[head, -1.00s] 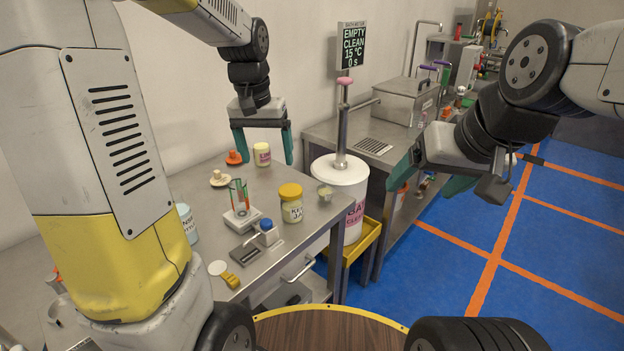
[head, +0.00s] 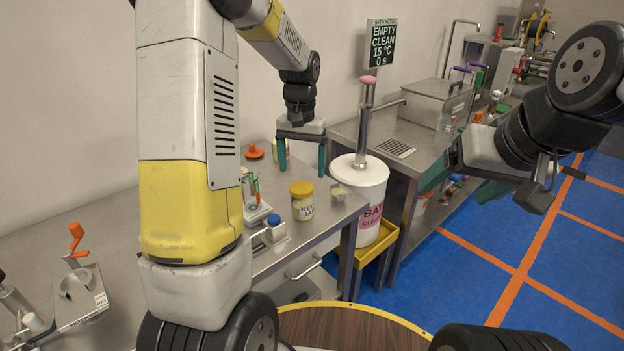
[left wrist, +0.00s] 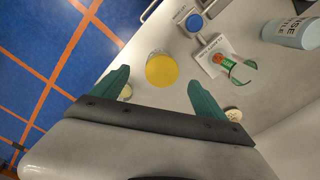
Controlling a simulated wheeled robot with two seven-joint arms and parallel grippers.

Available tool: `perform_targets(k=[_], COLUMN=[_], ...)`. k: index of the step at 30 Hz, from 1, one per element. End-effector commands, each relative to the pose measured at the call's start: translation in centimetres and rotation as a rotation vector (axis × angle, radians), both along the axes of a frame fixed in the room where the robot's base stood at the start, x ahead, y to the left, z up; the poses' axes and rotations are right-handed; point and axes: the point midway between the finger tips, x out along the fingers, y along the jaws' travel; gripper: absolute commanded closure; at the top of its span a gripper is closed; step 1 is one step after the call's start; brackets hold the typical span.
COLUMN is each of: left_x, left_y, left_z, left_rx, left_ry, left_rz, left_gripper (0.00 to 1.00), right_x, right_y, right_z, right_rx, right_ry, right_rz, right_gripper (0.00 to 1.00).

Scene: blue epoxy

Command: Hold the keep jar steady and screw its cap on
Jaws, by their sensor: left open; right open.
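The keep jar (head: 303,208) stands upright on the steel bench with a yellow cap (head: 302,187) on its top; I cannot tell how tightly it sits. In the left wrist view the cap (left wrist: 161,70) shows from above, just beyond and between the fingertips. My left gripper (head: 302,172) is open and empty, fingers pointing down, above and behind the jar in the head view. My right gripper (head: 462,190) is open and empty, off to the right beyond the bench, away from the jar.
Close to the jar are a small pale-topped container (head: 338,193), a blue-topped fixture (head: 274,222) and a tube rack (head: 256,212). An orange item (head: 254,152) lies behind. A white bath drum (head: 360,180) stands past the bench's right end. A crank device (head: 78,285) is at left.

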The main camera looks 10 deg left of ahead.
Motion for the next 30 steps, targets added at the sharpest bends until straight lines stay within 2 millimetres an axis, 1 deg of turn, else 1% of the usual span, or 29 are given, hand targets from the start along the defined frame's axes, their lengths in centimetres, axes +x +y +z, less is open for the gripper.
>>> perform_targets(k=[1, 3, 10, 12, 14, 18, 22, 25, 30], left_x=[-0.1, -0.1, 0.0, 0.0, 0.0, 0.1, 0.1, 0.1, 0.2], left_y=[0.0, 0.0, 0.0, 0.1, 0.2, 0.6, 0.5, 0.6, 0.6], left_z=[-0.7, -1.2, -1.2, -1.5, -2.1, -4.4, -5.9, -6.3, -6.3], left_rx=[0.000, 0.000, 0.000, 0.000, 0.000, 0.000, -0.001, -0.001, 0.000], left_ry=[0.003, 0.003, 0.001, 0.002, 0.002, 0.005, 0.002, 0.002, 0.001], left_rz=[0.000, 0.000, 0.000, 0.001, 0.001, 0.002, 0.001, 0.001, 0.001], left_gripper=[0.16, 0.16, 0.16, 0.16, 0.16, 0.16, 0.16, 0.16, 0.16], right_x=[0.0, 0.0, 0.0, 0.0, 0.0, 0.0, 0.0, 0.0, 0.0], right_y=[0.0, 0.0, 0.0, 0.0, 0.0, 0.0, 0.0, 0.0, 0.0], right_z=[0.0, 0.0, 0.0, 0.0, 0.0, 0.0, 0.0, 0.0, 0.0], right_rx=[0.000, 0.000, 0.000, 0.000, 0.000, 0.000, 0.000, 0.000, 0.000], right_ry=[0.000, 0.000, 0.000, 0.000, 0.000, 0.000, 0.000, 0.000, 0.000], right_rz=[0.000, 0.000, 0.000, 0.000, 0.000, 0.000, 0.000, 0.000, 0.000], right_gripper=[0.19, 0.19, 0.19, 0.19, 0.19, 0.19, 0.19, 0.19, 0.19])
